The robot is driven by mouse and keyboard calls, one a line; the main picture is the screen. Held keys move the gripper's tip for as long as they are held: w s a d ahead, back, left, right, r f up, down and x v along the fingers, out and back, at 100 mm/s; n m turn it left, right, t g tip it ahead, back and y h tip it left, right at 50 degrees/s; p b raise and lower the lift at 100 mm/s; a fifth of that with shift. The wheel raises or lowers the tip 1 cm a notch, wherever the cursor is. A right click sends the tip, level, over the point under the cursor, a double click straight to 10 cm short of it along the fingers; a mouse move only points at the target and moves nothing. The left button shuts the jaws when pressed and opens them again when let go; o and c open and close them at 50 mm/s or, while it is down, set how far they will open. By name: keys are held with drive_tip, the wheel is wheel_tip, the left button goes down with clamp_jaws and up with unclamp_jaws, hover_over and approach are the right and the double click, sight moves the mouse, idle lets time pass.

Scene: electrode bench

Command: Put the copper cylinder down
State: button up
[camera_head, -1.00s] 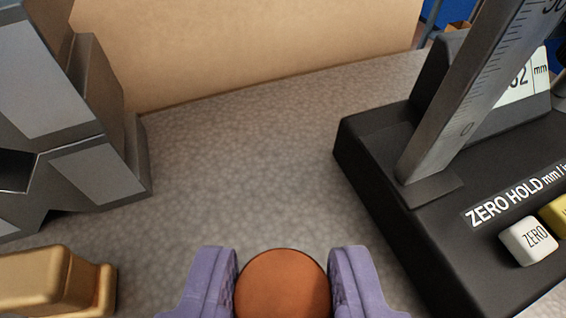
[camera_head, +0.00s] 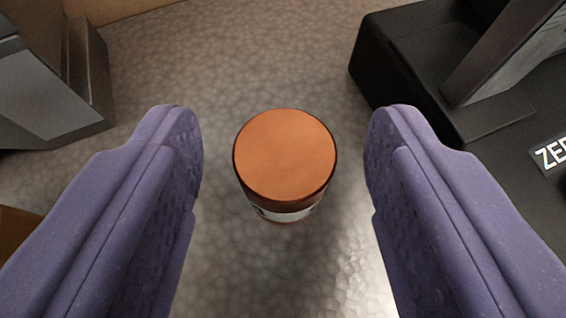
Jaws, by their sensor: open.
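The copper cylinder (camera_head: 285,155) stands upright on the grey mottled bench top (camera_head: 255,55), in the middle of the view. Its round orange-brown top faces me, and a darker side with a pale band shows below. My gripper (camera_head: 285,140) is open, with one purple finger on each side of the cylinder. There is a clear gap between the cylinder and each finger, and neither touches it.
A black measuring device (camera_head: 400,65) with a metal upright stands close by the right finger. A grey angular metal block (camera_head: 60,95) is at the left. A brown-gold object (camera_head: 15,232) shows partly at the lower left edge. The bench behind the cylinder is clear.

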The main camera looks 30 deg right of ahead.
drive_tip(key=shift+r, duration=0.2)
drive_tip(key=p+v, duration=0.1)
drive_tip(key=v, duration=1.1)
drive_tip(key=shift+f, duration=0.15)
drive_tip(key=w+a+r+y, duration=0.4)
drive_tip(key=w+a+r, duration=0.1)
drive_tip(key=w+r, duration=0.2)
drive_tip(key=w+r+n+t+y, duration=0.1)
drive_tip(key=w+r+y, duration=0.15)
drive_tip(key=r, duration=0.95)
drive_tip(key=w+r+n+t+y, duration=0.2)
drive_tip(key=w+r, duration=0.2)
drive_tip(key=r, duration=0.9)
drive_tip(key=s+d+r+n, duration=0.1)
drive_tip(key=s+d+r, duration=0.2)
drive_tip(key=r, duration=0.7)
drive_tip(key=s+d+r+n+t+h, duration=0.1)
drive_tip(key=s+d+r, duration=0.3)
drive_tip(key=s+r, duration=0.4)
drive_tip(key=s+d+r+n+t+h, duration=0.1)
drive_tip(key=s+d+r, duration=0.2)
drive_tip(key=r, duration=1)
drive_tip(key=s, duration=0.3)
drive_tip(key=shift+s+d+r+n, duration=0.25)
drive_tip(key=shift+d+r+n, duration=0.05)
drive_tip(key=shift+d+r, duration=0.1)
